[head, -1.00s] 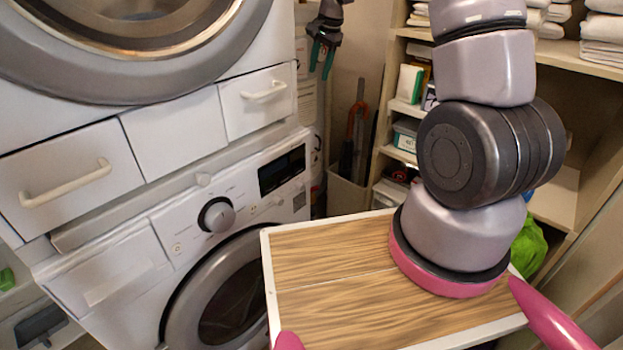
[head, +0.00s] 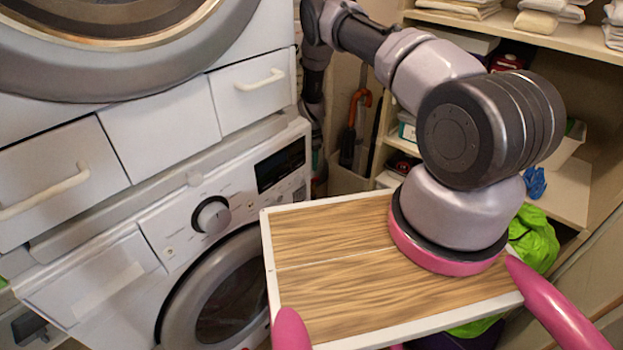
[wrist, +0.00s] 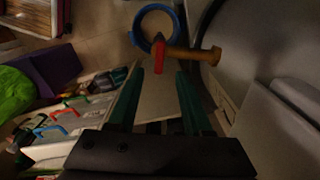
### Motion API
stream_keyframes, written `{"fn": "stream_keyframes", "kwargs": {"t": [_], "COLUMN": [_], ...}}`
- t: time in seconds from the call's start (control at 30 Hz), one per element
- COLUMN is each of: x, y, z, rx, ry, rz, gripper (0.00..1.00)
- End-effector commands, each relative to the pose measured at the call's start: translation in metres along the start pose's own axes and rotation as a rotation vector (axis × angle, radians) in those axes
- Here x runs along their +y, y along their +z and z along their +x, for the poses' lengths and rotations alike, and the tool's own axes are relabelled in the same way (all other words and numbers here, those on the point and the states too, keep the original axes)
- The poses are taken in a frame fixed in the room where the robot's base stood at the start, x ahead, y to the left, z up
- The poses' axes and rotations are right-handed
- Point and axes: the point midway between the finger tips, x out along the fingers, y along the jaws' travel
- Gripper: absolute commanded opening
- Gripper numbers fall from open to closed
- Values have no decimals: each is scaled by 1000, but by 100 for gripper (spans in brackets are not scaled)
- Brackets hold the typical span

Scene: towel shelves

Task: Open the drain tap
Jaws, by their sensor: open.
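The drain tap shows in the wrist view, with a brass-coloured body (wrist: 194,54) and a red handle (wrist: 158,56) at its left end. It lies just beyond the fingertips of my gripper (wrist: 160,74). My gripper's two green fingers are spread apart with nothing between them. The red handle is roughly in line with the gap, and I see no clear contact. A blue hose (wrist: 140,14) loops beside the tap.
The washing machine (head: 150,250) stands left of my arm's reach, with drawers (head: 250,95) above it. Shelves with towels (head: 549,16) stand to the right. A green bag (head: 535,238) lies low on the right. A bin holding an umbrella (head: 351,125) is near my forearm.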

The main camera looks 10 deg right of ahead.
Motion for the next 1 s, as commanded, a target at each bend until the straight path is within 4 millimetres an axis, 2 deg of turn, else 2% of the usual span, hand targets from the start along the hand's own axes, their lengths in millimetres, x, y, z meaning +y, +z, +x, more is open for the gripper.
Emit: {"fn": "stream_keyframes", "kwargs": {"t": [0.3,0.5,0.67,0.93,1.0], "x": [2,1,1,1,1], "y": [0,0,0,0,0], "z": [60,87,96,96,96], "rx": [-1,0,0,-1,-1], "ry": [3,1,1,1,1], "rz": [-2,-1,-1,-1,-1], "gripper": [50,50,50,50,23]}}
